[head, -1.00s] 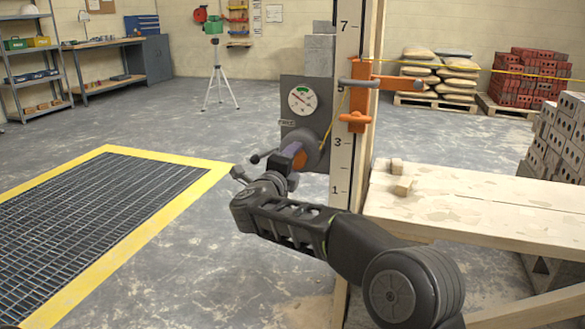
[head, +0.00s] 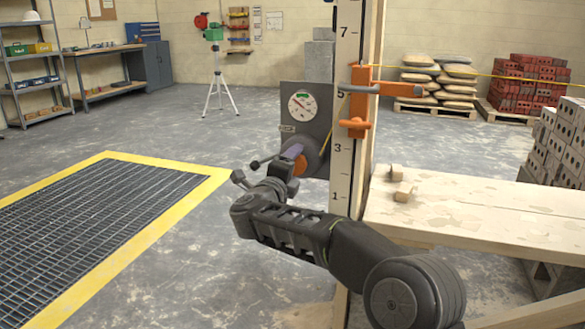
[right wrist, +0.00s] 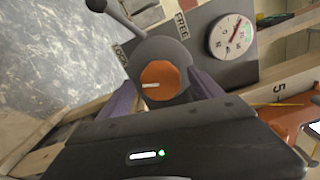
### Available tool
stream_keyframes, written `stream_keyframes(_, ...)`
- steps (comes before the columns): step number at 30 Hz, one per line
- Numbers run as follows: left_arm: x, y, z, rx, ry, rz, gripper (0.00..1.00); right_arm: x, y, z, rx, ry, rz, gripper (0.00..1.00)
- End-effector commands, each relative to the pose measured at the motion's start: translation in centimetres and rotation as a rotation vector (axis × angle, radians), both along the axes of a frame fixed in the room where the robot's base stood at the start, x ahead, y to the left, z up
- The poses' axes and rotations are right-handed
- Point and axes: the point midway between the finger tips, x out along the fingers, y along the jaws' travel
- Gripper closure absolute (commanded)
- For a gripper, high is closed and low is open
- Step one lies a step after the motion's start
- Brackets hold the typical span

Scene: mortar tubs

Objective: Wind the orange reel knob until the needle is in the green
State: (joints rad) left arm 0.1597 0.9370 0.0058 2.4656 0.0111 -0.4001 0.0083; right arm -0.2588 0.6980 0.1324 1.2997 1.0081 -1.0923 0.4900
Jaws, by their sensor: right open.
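The orange reel knob (right wrist: 160,80) sits at the centre of a grey round hub, with a pale mark on its face. My right gripper (right wrist: 158,92) is open, its two purple fingers on either side of the knob; contact cannot be told. In the head view the right gripper (head: 291,157) is at the reel and partly hides the knob (head: 302,165). The round white gauge (head: 302,104) is on the grey plate above the reel. Its red needle lies left of the green band at the top. The gauge also shows in the right wrist view (right wrist: 231,37). My left gripper is out of view.
A black ball-ended lever (right wrist: 118,18) sticks out from the hub beside the LOCK and FREE labels. A numbered post (head: 343,120) with an orange clamp (head: 355,125) stands right of the plate. A plank bench (head: 470,205) is further right. Open floor lies left.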

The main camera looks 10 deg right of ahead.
Motion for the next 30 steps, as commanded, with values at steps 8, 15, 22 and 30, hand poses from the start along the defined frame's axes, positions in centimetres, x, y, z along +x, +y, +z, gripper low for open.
stream_keyframes(8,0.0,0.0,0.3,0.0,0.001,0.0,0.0,-0.9,0.6,0.2,0.0,0.0,0.001,0.24)
stream_keyframes(15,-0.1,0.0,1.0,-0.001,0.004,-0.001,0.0,-4.1,2.7,0.2,-0.001,0.001,0.003,0.24)
stream_keyframes(22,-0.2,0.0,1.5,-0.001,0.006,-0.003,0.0,-6.4,4.1,0.1,0.0,0.0,0.0,0.24)
stream_keyframes(30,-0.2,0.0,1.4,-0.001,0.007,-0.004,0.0,-6.6,4.2,0.0,0.001,-0.001,0.0,0.24)
